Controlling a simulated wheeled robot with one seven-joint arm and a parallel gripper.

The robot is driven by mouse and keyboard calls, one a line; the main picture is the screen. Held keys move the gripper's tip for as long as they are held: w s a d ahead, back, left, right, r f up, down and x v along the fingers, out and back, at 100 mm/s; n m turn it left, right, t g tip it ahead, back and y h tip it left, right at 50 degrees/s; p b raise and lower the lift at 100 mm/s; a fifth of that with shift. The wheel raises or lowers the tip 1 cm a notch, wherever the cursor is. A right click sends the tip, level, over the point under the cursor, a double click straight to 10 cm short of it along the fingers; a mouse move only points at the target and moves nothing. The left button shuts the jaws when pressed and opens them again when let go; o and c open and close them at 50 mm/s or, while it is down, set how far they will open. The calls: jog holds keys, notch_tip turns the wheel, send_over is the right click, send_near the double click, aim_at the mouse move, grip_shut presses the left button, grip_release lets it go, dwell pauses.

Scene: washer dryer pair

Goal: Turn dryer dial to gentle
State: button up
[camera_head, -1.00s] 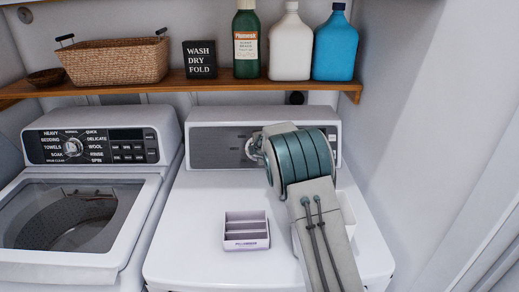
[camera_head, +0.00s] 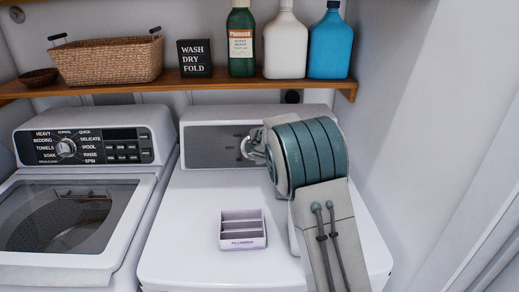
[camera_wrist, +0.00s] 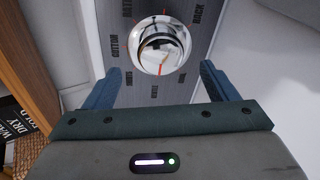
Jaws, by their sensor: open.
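The dryer dial (camera_wrist: 160,48) is a round shiny knob on the grey control panel. In the wrist view it lies just beyond and between my gripper's two blue fingers. Labels such as COTTON ring it, with red marks at its rim; several labels are cut off or blurred, and I cannot read "gentle". My gripper (camera_wrist: 158,85) is open, with a visible gap to the dial. In the head view my gripper (camera_head: 252,148) is in front of the panel of the white dryer (camera_head: 185,220). My wrist hides the panel's right part.
A small compartmented tray (camera_head: 242,244) sits on the dryer top. The washer (camera_head: 75,215) with its own dial stands left. A wooden shelf (camera_head: 200,84) above holds a basket (camera_head: 110,62), a sign (camera_head: 194,58) and bottles (camera_head: 285,45). A wall is close on the right.

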jog(key=v, duration=0.8)
jog(key=shift+s+r+b, duration=0.2)
jog(key=shift+s+b, duration=0.05)
jog(key=shift+b, duration=0.05)
